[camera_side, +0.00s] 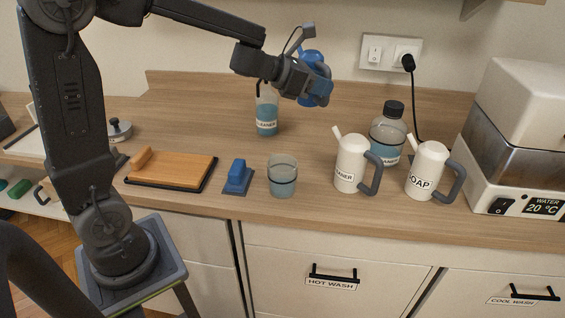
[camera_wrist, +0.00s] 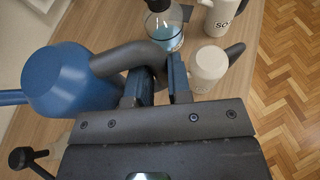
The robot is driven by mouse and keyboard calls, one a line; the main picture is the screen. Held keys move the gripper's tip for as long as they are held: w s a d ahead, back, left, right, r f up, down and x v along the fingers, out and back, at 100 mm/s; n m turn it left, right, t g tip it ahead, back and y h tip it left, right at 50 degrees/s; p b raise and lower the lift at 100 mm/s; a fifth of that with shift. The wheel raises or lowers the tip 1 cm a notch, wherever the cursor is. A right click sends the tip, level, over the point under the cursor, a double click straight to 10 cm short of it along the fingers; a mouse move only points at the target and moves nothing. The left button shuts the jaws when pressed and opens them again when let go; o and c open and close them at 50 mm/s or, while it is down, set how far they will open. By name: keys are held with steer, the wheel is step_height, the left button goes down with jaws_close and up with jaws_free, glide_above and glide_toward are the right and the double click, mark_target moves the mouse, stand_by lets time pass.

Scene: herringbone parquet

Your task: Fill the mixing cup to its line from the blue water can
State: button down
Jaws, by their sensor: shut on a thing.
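The blue water can (camera_side: 312,62) is up in the air above the back of the counter, partly hidden behind my gripper (camera_side: 318,88). In the wrist view the blue can (camera_wrist: 68,80) is at the left, its spout pointing left. Its dark handle (camera_wrist: 122,60) runs between the fingers of my gripper (camera_wrist: 158,82), which is shut on it. The clear mixing cup (camera_side: 282,176) stands upright on the counter, below and left of my gripper, with a dark line around it. It holds pale blue liquid; I cannot tell its exact level against the line. The cup does not show in the wrist view.
A cleaner bottle (camera_side: 266,112) stands behind the cup. A white cleaner can (camera_side: 350,162), a black-capped bottle (camera_side: 390,135) and a white soap can (camera_side: 427,168) stand to its right. A water machine (camera_side: 520,140) stands far right.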

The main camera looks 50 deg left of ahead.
steer(key=s+d+m+g+h, duration=0.3)
steer(key=s+d+m, duration=0.1)
steer(key=s, duration=0.7)
steer(key=s+d+m+g+h, duration=0.3)
steer(key=s+d+m+h, duration=0.15)
steer(key=s, duration=0.65)
steer(key=shift+n+y, duration=0.25)
steer(key=shift+n, duration=0.1)
steer(key=shift+s+d+f, duration=0.1)
steer(key=shift+f, duration=1.3)
steer(key=shift+s+f, duration=0.1)
steer(key=shift+f, duration=1.25)
step_height(320, 180, down, 6)
steer(key=n+g+h, duration=0.1)
steer(key=n+h, duration=0.1)
steer(key=n, duration=0.1)
steer(key=shift+s+d+f, duration=0.2)
steer(key=shift+s, duration=0.05)
